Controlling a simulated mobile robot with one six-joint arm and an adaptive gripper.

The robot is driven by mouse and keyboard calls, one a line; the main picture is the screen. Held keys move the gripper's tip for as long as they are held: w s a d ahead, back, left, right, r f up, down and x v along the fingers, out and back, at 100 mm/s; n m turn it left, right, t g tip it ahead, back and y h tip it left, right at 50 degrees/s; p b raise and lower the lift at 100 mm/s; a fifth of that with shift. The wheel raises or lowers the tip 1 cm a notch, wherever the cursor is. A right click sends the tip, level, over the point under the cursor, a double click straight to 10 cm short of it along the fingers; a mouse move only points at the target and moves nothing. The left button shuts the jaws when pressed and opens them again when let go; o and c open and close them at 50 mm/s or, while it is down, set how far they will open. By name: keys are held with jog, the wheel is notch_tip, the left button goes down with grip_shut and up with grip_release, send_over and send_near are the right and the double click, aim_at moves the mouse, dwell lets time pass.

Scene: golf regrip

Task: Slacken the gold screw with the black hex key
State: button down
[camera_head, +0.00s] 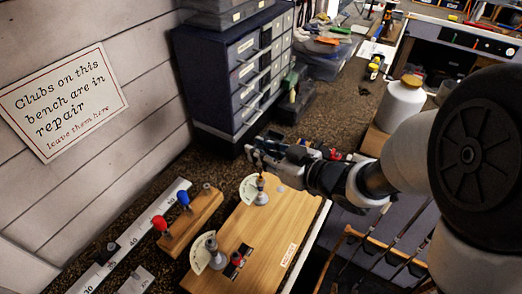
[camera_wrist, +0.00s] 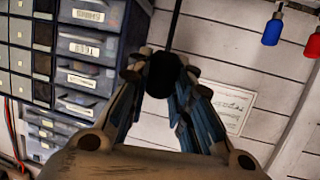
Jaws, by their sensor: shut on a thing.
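The gold screw (camera_head: 261,183) stands on a silver round base (camera_head: 262,199) at the far end of the wooden board, beside a white dial plate (camera_head: 248,187). My gripper (camera_head: 262,152) is just above it in the head view. In the wrist view my gripper (camera_wrist: 162,85) is shut on the black hex key, whose round black end (camera_wrist: 162,73) sits between the fingertips. Its thin dark shaft runs to the top edge of that view. In the head view the key is barely distinguishable, and I cannot tell whether its tip is seated in the screw.
A second silver post (camera_head: 211,245) with a dial stands nearer on the board (camera_head: 262,238). A wooden rack (camera_head: 205,212) holds red- and blue-handled tools at left. Drawer cabinets (camera_head: 225,75) stand behind my gripper. A white bottle (camera_head: 400,103) is right.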

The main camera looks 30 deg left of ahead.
jog(key=shift+f+b, duration=0.65)
jog(key=shift+f, duration=0.25)
jog(key=c, duration=1.3)
grip_release()
jog(key=shift+c, duration=0.2)
jog(key=v, duration=1.2)
jog(key=shift+w, duration=0.1)
